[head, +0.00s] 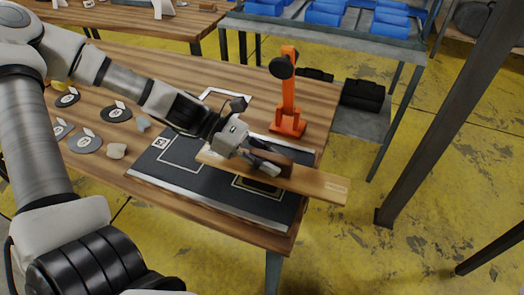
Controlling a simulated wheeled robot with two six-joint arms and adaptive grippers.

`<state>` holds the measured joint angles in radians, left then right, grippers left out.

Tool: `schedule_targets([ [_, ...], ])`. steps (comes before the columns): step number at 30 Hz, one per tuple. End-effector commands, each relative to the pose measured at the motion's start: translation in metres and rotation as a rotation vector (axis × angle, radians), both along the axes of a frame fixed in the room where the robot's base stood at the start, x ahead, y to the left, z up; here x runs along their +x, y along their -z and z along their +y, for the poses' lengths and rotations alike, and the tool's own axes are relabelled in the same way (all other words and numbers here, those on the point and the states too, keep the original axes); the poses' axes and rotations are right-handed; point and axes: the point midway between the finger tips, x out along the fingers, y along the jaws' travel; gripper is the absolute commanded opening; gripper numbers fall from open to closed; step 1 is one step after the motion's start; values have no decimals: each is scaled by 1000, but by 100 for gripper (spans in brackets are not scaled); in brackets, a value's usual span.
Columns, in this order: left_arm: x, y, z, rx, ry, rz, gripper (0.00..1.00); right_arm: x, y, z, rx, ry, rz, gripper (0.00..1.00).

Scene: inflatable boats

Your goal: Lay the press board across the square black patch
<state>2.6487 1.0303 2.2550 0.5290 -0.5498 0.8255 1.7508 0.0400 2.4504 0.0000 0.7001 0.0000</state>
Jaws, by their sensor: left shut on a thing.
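The press board (315,183) is a long light-wood plank with a darker raised piece near its middle. My left gripper (264,167) is shut on the board near that raised piece. The board lies level over the dark mat, and its right end sticks out past the table's edge. The square black patch (256,187) shows only as a dark strip with a pale outline just below the board's near edge; the board hides the rest. I cannot tell whether the board touches the patch or hovers above it. My right gripper is not in view.
The dark mat (200,183) lies on the wooden table (190,75). An orange stand (288,105) with a black round head stands just behind the board. A dark post (435,115) rises at the right.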

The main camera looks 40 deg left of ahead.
Motion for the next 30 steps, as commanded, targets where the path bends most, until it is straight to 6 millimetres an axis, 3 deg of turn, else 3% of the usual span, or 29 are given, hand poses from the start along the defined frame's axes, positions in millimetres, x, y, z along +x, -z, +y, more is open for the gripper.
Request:
schedule_targets([
  [1, 2, -11, 9, -6, -4, -1, 0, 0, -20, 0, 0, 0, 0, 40],
  [4, 1, -3, 20, -3, 1, 1, 0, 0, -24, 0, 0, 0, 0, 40],
  [11, 1, 40, 23, 2, 5, 3, 0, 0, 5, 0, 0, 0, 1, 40],
  [23, 1, 43, 22, 1, 6, -1, 0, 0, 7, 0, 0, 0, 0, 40],
  [24, 1, 42, 22, 1, 5, -2, 31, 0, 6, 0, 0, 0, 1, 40],
  [26, 1, 42, 23, 1, 5, -2, 50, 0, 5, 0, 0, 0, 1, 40],
  [30, 1, 42, 22, 1, 5, -2, 50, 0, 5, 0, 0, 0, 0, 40],
])
